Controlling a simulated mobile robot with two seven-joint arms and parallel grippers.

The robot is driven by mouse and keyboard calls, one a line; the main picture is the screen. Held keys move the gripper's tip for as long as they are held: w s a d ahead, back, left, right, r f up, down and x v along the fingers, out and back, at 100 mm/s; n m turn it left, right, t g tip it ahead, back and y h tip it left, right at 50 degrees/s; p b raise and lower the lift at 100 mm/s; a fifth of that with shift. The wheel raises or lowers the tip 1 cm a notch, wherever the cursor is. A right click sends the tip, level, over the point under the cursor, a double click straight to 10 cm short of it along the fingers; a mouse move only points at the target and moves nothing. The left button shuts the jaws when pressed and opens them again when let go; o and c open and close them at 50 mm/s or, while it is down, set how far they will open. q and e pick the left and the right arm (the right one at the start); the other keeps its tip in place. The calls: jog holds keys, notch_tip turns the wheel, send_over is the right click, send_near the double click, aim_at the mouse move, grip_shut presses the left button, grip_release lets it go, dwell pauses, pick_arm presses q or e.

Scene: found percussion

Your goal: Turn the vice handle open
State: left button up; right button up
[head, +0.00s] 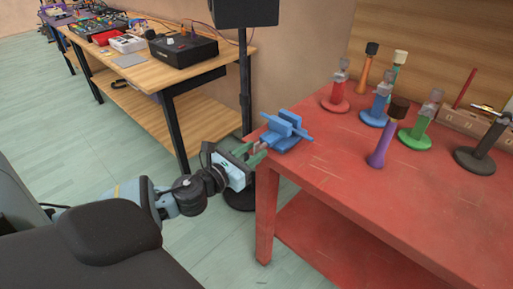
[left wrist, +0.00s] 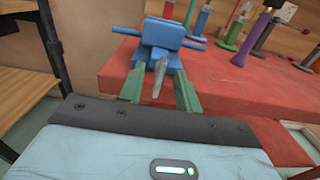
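The blue vice (head: 284,131) sits at the near left corner of the red table (head: 345,160). It also shows in the left wrist view (left wrist: 160,36), at the top middle. Its grey handle (left wrist: 158,80) sticks out from the vice towards my wrist camera. My left gripper (head: 259,152) is at the table's corner, in front of the vice. In the left wrist view its two green fingers (left wrist: 159,88) stand apart, one on each side of the handle, with gaps visible. The fingers look open. My right gripper is in neither view.
Several coloured stands and mallets, among them a purple one (head: 380,146) and a green one (head: 420,120), stand to the right of the vice. A black speaker (head: 244,12) on a pole is behind. A wooden bench (head: 170,72) with equipment stands at the left.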

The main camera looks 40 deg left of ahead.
pick_arm(q)
jog(key=shift+w+d, duration=0.1)
jog(key=shift+w, duration=0.85)
grip_shut()
